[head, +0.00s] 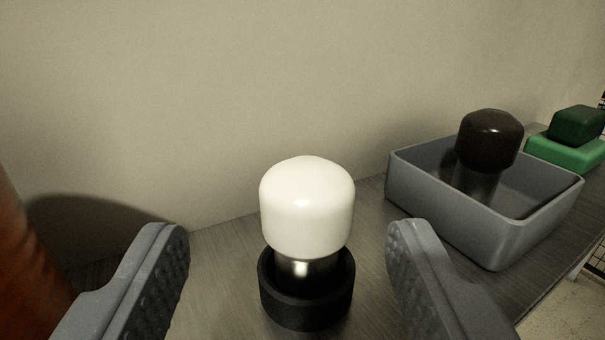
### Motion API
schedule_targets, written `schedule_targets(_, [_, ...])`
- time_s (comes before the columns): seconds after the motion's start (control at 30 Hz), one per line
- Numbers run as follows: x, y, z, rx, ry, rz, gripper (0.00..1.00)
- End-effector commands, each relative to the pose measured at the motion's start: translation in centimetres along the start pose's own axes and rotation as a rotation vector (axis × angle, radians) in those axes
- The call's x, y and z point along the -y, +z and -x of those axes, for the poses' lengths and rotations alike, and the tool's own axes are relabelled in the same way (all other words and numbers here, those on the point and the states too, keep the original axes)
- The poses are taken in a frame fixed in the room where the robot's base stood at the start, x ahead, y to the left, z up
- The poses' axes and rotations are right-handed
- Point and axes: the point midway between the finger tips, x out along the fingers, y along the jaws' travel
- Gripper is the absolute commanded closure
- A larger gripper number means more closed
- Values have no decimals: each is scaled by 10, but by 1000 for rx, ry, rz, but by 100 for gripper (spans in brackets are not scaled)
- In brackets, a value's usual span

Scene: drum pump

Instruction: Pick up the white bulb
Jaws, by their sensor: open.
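The white bulb (307,208) stands upright in the middle of the head view. Its metal neck sits in a round black holder (306,300) on the grey surface. My gripper (290,260) is open, with one grey padded finger to the left of the bulb and one to the right. There is a gap between each finger and the bulb, and neither appears to touch it. The lower parts of both fingers run out of the frame.
A grey open bin (460,222) stands to the right with a dark bulb (489,140) upright in it. A green object (566,153) lies beyond it. A beige wall (240,90) rises behind. An orange-brown rounded thing (28,270) is at the left edge.

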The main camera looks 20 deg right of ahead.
Motion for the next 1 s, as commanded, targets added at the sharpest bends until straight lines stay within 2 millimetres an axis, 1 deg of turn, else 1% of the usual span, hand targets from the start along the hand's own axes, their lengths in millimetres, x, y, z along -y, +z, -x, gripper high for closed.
schedule_targets(0.17, [-2,2,-11,-2,0,0,43])
schedule_targets(0.33, [-10,7,-34,2,5,3,43])
schedule_targets(0.43, [-7,5,-47,2,1,1,43])
schedule_targets(0.53, [-7,6,-53,0,-1,1,43])
schedule_targets(0.7, [-6,6,-52,-1,-2,1,43])
schedule_targets(0.73, [-6,6,-52,-1,-2,1,46])
schedule_targets(0.77, [-6,6,-52,-1,-2,1,55])
schedule_targets(0.8, [-6,6,-52,-1,-2,1,66])
schedule_targets(0.9, [-6,6,-52,-1,-2,1,90])
schedule_targets(1.0, [-6,6,-52,-1,-2,1,90])
